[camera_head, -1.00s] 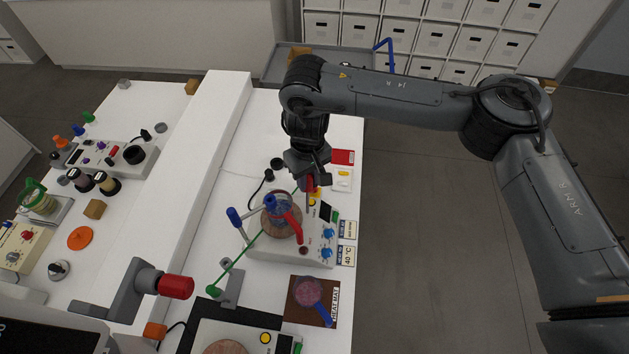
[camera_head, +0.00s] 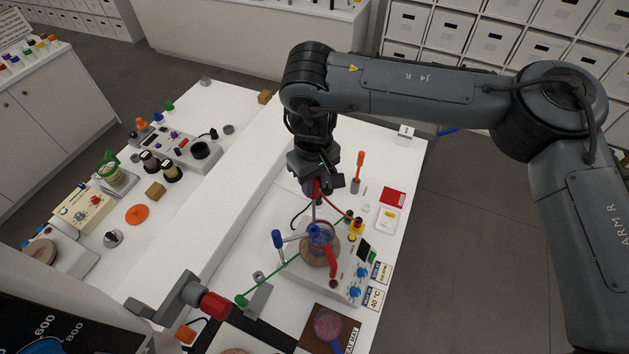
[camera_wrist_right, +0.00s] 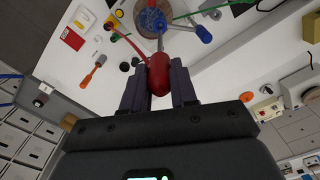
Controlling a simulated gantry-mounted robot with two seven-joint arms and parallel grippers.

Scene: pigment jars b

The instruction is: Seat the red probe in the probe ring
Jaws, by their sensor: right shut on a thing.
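My right gripper (camera_head: 318,186) is shut on the red probe (camera_wrist_right: 160,76), whose thick red handle lies between the two fingers in the right wrist view. The probe's grey shaft points down toward the glass beaker (camera_head: 321,242) on the hotplate (camera_head: 296,284). A red cable runs from the probe to the hotplate's back corner. A green rod (camera_head: 283,270) and blue-knobbed clamp parts (camera_head: 277,238) cross beside the beaker. I cannot clearly make out the probe ring among them, nor whether the shaft tip touches anything.
A red clip-like piece (camera_head: 333,264) sits on the beaker's near side. An orange-handled screwdriver (camera_head: 360,163) and a red card (camera_head: 393,196) are behind right. The white bench left of the hotplate has free room.

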